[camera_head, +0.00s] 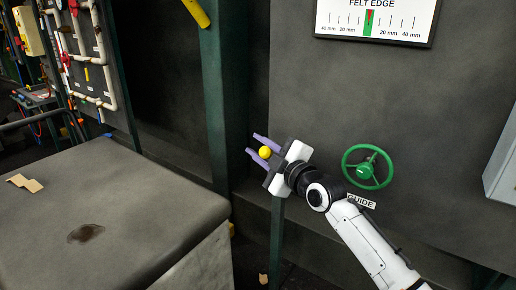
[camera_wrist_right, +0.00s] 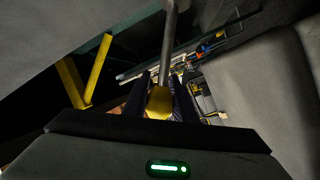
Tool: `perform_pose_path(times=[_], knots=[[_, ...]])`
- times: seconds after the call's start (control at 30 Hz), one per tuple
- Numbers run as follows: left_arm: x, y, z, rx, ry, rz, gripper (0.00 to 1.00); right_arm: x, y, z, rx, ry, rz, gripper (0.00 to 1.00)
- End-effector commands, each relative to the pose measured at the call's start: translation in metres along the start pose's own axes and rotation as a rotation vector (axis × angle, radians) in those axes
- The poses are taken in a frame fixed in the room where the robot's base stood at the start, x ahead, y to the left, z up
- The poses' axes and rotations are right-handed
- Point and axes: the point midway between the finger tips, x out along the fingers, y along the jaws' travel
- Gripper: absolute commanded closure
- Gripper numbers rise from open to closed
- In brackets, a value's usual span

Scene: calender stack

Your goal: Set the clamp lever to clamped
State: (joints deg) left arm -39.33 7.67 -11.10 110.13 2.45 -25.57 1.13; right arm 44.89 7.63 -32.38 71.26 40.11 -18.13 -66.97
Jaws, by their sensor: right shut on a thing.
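The clamp lever's yellow knob (camera_head: 265,152) shows in the head view between the purple fingers of my right gripper (camera_head: 251,144). In the right wrist view the yellow knob (camera_wrist_right: 158,103) sits between the dark fingers, and a grey metal rod (camera_wrist_right: 168,45) runs up from it. My right gripper is shut on the knob, in front of the dark green post. The lever's rod cannot be made out in the head view. My left gripper is in neither view.
A green handwheel (camera_head: 366,167) with a "GUIDE" label (camera_head: 361,201) is on the dark panel, right of my gripper. A "FELT EDGE" gauge (camera_head: 374,22) hangs above. A dark green post (camera_head: 225,100) stands behind. A grey-topped block (camera_head: 130,215) fills the lower left.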

Motion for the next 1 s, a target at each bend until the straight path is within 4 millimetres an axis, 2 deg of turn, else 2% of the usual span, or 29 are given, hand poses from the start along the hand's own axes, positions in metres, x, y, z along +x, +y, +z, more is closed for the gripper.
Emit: perform_pose_path(times=[0.2,0.53,1.0], knots=[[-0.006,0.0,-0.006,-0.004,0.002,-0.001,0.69,0.003,0.018,0.0,0.115,-0.026,-0.039,1.0],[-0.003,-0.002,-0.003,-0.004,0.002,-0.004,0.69,0.011,0.041,0.008,0.345,-0.074,-0.115,1.0],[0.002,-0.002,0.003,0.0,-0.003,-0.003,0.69,0.018,0.059,0.017,0.529,-0.112,-0.178,1.0]])
